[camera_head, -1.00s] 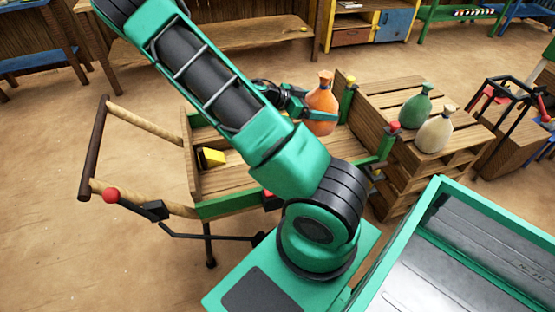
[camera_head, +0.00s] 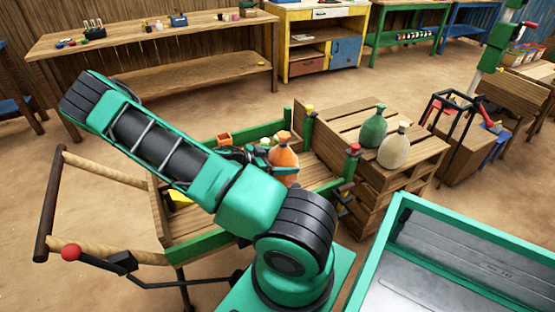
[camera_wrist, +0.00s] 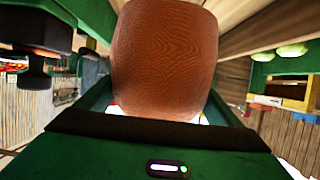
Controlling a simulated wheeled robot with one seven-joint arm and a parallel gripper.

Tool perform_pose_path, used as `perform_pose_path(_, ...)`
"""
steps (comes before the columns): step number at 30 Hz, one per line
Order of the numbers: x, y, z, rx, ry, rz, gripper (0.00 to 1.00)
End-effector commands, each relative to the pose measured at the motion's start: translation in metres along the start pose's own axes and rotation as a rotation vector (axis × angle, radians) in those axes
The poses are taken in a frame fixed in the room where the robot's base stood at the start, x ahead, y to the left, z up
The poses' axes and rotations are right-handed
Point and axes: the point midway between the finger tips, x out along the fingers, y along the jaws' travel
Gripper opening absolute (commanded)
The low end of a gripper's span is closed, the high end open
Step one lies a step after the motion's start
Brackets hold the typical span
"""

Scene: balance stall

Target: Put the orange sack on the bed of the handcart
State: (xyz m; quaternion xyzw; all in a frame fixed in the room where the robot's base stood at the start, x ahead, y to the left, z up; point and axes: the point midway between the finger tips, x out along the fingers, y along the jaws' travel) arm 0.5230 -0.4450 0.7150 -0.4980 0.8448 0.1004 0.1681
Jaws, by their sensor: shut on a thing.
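The orange sack (camera_head: 285,160) is upright in my gripper (camera_head: 274,168), which is shut on it. The sack also fills the upper middle of the wrist view (camera_wrist: 165,60). The handcart (camera_head: 200,243) has a wooden bed with green side rails, and the sack is over its right part. I cannot tell whether the sack's bottom touches the bed, as my gripper and arm hide part of it. My arm also covers the middle of the cart.
A green sack (camera_head: 374,127) and a cream sack (camera_head: 394,152) stand on a wooden crate stack (camera_head: 420,158) right of the cart. A yellow block (camera_head: 180,198) lies on the bed's left part. Corner posts rise at the cart's right end. A green-rimmed metal tray (camera_head: 470,235) is at front right.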

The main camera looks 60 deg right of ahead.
Motion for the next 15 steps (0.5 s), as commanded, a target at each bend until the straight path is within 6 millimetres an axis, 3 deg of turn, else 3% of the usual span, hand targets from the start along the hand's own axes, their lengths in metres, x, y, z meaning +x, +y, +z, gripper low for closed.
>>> perform_pose_path(15, 0.014, 0.0, 0.026, 0.003, 0.01, 0.001, 0.25)
